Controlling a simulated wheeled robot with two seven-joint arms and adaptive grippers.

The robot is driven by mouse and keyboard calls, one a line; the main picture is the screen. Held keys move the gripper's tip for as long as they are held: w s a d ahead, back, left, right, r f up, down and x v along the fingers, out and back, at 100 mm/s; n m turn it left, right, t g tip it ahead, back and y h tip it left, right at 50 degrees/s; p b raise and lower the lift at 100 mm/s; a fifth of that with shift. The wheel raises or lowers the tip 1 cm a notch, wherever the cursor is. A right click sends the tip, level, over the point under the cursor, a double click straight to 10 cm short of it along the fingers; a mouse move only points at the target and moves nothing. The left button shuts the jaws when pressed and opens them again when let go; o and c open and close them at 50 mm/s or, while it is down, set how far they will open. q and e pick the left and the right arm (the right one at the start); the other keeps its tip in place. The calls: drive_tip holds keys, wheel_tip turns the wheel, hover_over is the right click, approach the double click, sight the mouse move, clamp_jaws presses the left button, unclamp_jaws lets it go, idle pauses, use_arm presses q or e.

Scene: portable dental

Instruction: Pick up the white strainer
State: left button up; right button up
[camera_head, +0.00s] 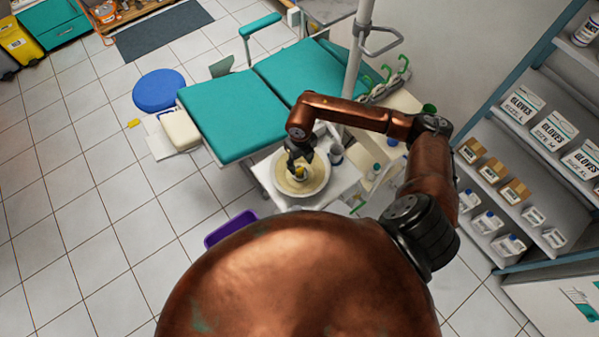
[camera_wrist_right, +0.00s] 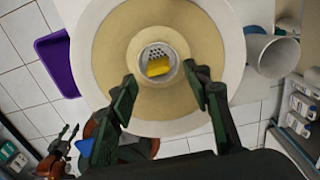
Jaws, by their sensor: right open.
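The white strainer (camera_wrist_right: 152,51) sits in the middle of the round basin in the right wrist view. It is a small round piece with dark holes, and a yellow piece (camera_wrist_right: 158,67) lies on it. The cream basin (camera_wrist_right: 112,60) has a wide pale rim. In the head view the basin (camera_head: 317,182) is below my right gripper (camera_head: 298,160). My right gripper (camera_wrist_right: 163,88) is open and empty, its fingers spread on either side of the strainer's near edge in the picture. What seems to be my left gripper (camera_wrist_right: 64,142) shows small at the lower left of the wrist view.
A white cup (camera_wrist_right: 268,54) stands right of the basin. A purple bin (camera_head: 230,228) is on the floor. The teal dental chair (camera_head: 235,115) lies behind the basin, and shelves (camera_head: 530,150) stand at the right. Tiled floor at left is mostly clear.

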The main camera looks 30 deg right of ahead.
sight(300, 169)
wheel_tip(300, 169, down, 5)
drive_tip(key=shift+a+r, duration=0.15)
drive_tip(key=shift+r, duration=0.05)
drive_tip(key=shift+c, duration=0.5)
drive_tip(key=c, duration=0.9)
drive_tip(key=shift+r, duration=0.15)
